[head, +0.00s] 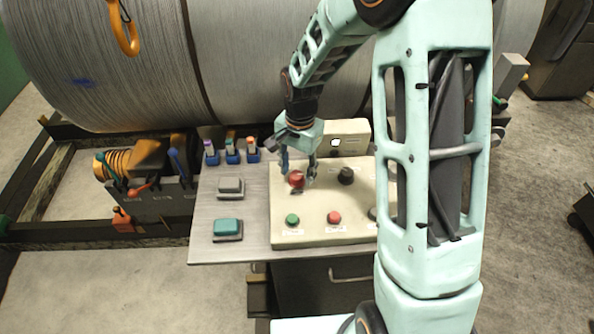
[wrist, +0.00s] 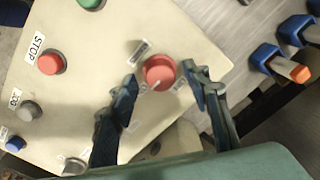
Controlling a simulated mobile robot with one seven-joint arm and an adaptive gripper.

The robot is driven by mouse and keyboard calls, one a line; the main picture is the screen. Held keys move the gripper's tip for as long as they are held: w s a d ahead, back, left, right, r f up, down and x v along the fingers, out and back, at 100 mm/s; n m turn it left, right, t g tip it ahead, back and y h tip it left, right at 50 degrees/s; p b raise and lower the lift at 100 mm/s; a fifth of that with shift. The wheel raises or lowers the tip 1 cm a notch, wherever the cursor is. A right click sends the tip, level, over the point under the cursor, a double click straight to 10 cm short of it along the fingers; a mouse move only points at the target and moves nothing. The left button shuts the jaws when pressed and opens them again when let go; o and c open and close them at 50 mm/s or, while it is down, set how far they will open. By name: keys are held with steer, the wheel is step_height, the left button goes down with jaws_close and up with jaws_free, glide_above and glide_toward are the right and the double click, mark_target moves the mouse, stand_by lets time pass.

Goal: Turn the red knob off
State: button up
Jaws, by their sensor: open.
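The red knob (head: 296,179) is on the upper left of the cream control panel (head: 300,237). In the wrist view the red knob (wrist: 159,72) has a pale pointer mark on its lower left and small labels on either side. My gripper (head: 299,180) is open above the knob. In the wrist view, the fingers of my gripper (wrist: 163,80) stand on either side of the knob, with gaps showing; I cannot tell how far above the panel the tips are. The label text by the knob is too small to read.
A black knob (head: 346,175) is right of the red one. A green button (head: 292,219) and a red button labelled STOP (wrist: 51,62) are on the panel's front. Grey (head: 230,186) and teal (head: 228,227) boxes sit left. Blue holders (head: 232,155) stand behind. A large drum (head: 120,65) is beyond.

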steer(key=shift+f, duration=0.4)
steer(key=shift+c, duration=0.3)
steer(key=c, duration=1.1)
